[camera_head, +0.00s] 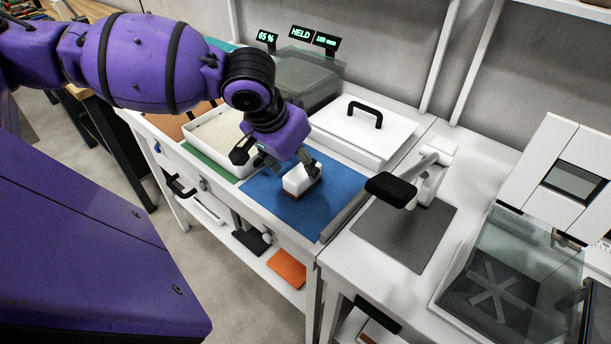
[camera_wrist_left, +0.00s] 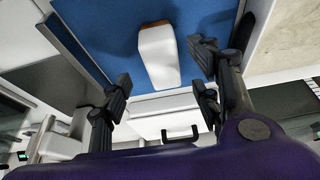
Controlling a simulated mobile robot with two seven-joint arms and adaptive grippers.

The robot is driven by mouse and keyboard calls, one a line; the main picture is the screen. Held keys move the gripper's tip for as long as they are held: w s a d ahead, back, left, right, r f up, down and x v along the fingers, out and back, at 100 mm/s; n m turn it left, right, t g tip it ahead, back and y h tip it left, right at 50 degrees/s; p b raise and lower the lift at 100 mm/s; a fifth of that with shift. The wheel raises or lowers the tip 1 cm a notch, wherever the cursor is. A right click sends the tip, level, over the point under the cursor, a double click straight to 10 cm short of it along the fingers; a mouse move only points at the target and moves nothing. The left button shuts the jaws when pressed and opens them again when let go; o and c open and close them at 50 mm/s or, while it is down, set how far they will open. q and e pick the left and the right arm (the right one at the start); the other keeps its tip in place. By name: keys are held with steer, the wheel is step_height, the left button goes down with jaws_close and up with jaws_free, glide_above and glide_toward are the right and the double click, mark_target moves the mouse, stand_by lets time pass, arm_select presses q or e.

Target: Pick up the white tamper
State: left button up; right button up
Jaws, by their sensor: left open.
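The white tamper (camera_head: 299,180) is a small white block with a brown edge at its base, standing on the blue mat (camera_head: 262,195). It also shows in the left wrist view (camera_wrist_left: 158,55), in the gap between the two fingers. My left gripper (camera_head: 275,160) is open, with its dark fingers pointing down at the tamper. One finger is to its left and the other is close behind its right side in the head view. I cannot tell whether either finger touches it. My right gripper is not in view.
A white tray of pale grains (camera_head: 218,135) is left of the blue mat. A lidded white box with a black handle (camera_head: 365,116) stands behind it. A black-handled lever press (camera_head: 432,172) stands on the right, beside a grey mat (camera_head: 410,240) and a clear-sided bin (camera_head: 500,270).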

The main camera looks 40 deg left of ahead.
mark_target(302, 170)
arm_select(q)
steer(key=shift+w+f, duration=0.15)
steer(key=shift+f, duration=0.25)
steer(key=x, duration=0.4)
steer(key=shift+w+a+r+b, duration=0.1)
steer(key=shift+w+b, duration=0.05)
steer(key=shift+b, duration=0.15)
steer(key=shift+w+f, duration=0.1)
steer(key=shift+f, duration=0.1)
steer(key=shift+r, duration=0.1)
steer(key=c, duration=1.4)
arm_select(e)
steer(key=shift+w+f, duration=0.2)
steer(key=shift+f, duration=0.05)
